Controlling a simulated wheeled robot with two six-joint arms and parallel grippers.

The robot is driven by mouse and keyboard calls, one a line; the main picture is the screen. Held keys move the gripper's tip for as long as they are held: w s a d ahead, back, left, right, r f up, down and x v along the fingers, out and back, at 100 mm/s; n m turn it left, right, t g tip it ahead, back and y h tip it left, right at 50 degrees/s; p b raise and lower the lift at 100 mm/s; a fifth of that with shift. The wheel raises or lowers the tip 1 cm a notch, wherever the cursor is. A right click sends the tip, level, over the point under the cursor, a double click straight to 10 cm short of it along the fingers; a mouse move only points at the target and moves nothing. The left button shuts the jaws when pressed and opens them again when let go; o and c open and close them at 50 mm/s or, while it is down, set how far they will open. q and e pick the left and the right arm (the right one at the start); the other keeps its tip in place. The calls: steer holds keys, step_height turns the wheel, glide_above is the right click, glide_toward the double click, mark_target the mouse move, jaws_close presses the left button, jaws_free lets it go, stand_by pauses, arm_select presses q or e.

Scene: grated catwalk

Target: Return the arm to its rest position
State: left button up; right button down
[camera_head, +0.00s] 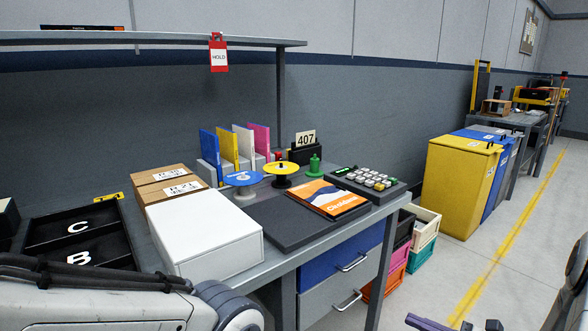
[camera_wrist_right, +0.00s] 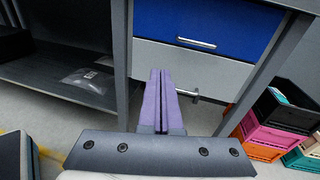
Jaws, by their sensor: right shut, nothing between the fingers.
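My right gripper (camera_head: 428,324) shows only in part at the bottom edge of the head view, low in front of the workbench (camera_head: 375,222). In the right wrist view its two purple fingers (camera_wrist_right: 161,78) are together, with nothing between them. They point toward the blue drawer (camera_wrist_right: 190,30) and the grey drawer (camera_wrist_right: 180,62) under the bench, and seem apart from them. Part of my left arm (camera_head: 110,305) crosses the lower left of the head view; its gripper is out of the picture.
A white box (camera_head: 205,240), cartons, an orange booklet (camera_head: 325,198) and a keypad (camera_head: 368,181) are on the bench. Stacked crates (camera_head: 420,245) stand beside the bench. A yellow bin (camera_head: 455,188) stands farther back. The floor (camera_head: 530,235) at right is mostly clear.

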steer(key=s+a+r+n+g+h+p, duration=0.2)
steer(key=s+a+r+n+g+p, duration=0.4)
steer(key=a+r+n+g, duration=0.4)
steer(key=s+a+r+n+g+h+p, duration=0.1)
steer(key=s+a+r+n+g+p, duration=0.5)
steer(key=a, duration=0.6)
steer(key=s+a+r+n+t+h+p, duration=0.1)
steer(key=s+r+n+t+h+p, duration=0.4)
steer(key=s+r+n+h+p, duration=0.4)
steer(key=s+r+n+p, duration=0.1)
steer(key=s+r+n, duration=0.2)
steer(key=r+n, duration=0.3)
steer(key=shift+r+n, duration=0.25)
steer(key=shift+n, duration=0.55)
steer(key=shift+s+a, duration=0.1)
steer(key=shift+s, duration=0.05)
